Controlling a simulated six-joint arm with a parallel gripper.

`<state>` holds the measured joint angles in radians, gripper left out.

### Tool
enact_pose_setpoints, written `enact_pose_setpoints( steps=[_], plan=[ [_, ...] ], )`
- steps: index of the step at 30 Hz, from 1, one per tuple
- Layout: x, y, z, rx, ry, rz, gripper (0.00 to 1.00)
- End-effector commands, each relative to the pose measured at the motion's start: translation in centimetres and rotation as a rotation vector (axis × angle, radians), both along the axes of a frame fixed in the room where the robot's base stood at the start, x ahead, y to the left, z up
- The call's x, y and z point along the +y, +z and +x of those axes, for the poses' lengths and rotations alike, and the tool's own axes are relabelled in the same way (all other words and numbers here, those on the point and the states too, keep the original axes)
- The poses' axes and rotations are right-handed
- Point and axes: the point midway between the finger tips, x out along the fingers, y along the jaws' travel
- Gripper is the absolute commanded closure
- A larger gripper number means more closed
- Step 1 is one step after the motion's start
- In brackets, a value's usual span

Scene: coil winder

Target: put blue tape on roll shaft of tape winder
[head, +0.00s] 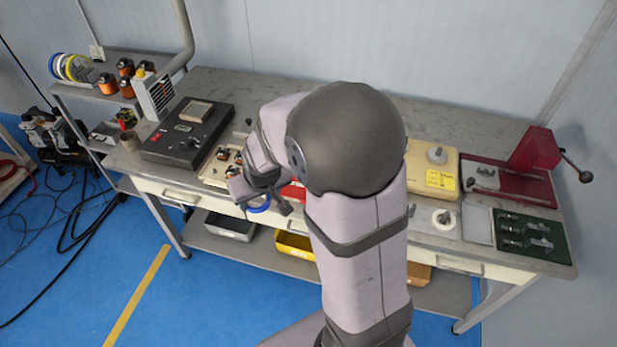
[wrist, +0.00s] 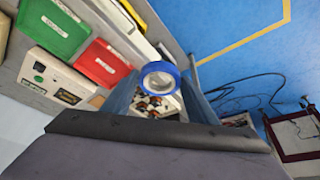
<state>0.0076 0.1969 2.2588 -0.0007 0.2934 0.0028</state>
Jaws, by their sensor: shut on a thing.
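The blue tape (head: 259,208) is a small blue ring hanging at my gripper (head: 264,196), in front of the bench's front edge. In the wrist view the blue tape (wrist: 161,65) shows a white core and sits between the two fingertips of my gripper (wrist: 160,82), which are shut on it. A cream machine with a yellow label (head: 432,170) and a round knob on top stands right of my arm. A white spindle-like part (head: 443,217) sits in front of it. I cannot tell which part is the tape winder's roll shaft. My arm hides the bench middle.
A black control box (head: 188,134) stands at the left of the bench. A red press with a lever (head: 535,150) and a green tray of fixtures (head: 530,240) are at the right. The wrist view shows a green bin (wrist: 50,30) and a red bin (wrist: 104,63).

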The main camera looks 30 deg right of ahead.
Motion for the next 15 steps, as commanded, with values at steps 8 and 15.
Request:
enact_pose_setpoints(
  steps=[8,15],
  plan=[
    [-3.9,1.3,4.2,0.001,-0.104,0.004,0.69],
    [-11.5,2.5,9.4,0.004,-0.272,0.008,0.69]
  ],
)
